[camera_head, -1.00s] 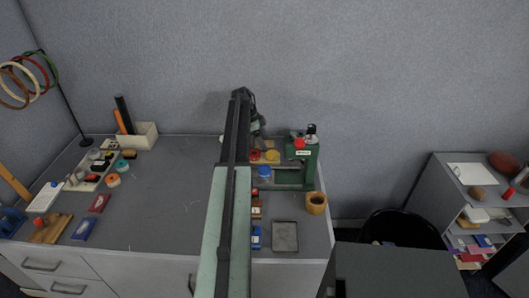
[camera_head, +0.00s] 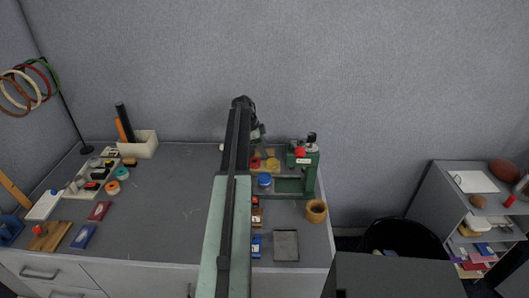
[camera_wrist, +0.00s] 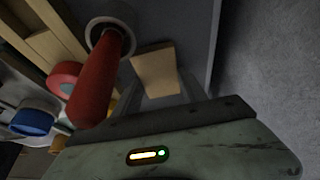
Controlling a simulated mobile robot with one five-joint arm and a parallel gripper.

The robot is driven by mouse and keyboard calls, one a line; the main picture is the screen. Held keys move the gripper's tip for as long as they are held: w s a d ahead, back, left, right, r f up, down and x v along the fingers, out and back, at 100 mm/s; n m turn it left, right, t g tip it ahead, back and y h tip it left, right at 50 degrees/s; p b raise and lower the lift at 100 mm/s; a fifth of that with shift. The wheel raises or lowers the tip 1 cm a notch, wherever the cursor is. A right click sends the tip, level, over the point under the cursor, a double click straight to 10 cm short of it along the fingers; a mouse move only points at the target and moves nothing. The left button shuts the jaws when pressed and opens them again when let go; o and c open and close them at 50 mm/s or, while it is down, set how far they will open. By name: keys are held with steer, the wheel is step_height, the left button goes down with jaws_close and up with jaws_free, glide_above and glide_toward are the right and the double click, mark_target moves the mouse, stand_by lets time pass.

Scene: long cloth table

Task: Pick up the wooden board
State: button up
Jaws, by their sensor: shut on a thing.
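A flat tan wooden piece, which looks like the wooden board (camera_wrist: 157,72), is between the fingers of my gripper (camera_wrist: 160,88) in the wrist view. My gripper is shut on it, and the board's near end is between the fingers. In the head view my gripper (camera_head: 257,132) is at the back of the table, partly hidden behind my arm, and the board cannot be made out there.
A red roll (camera_wrist: 65,77) and a blue-topped jar (camera_wrist: 33,121) lie left of my gripper. A green stand (camera_head: 303,170), a wooden cup (camera_head: 316,210) and a grey tray (camera_head: 286,245) are to the right. The table's middle left (camera_head: 165,205) is clear.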

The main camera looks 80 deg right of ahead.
step_height(320, 180, up, 10)
steer(key=p, duration=1)
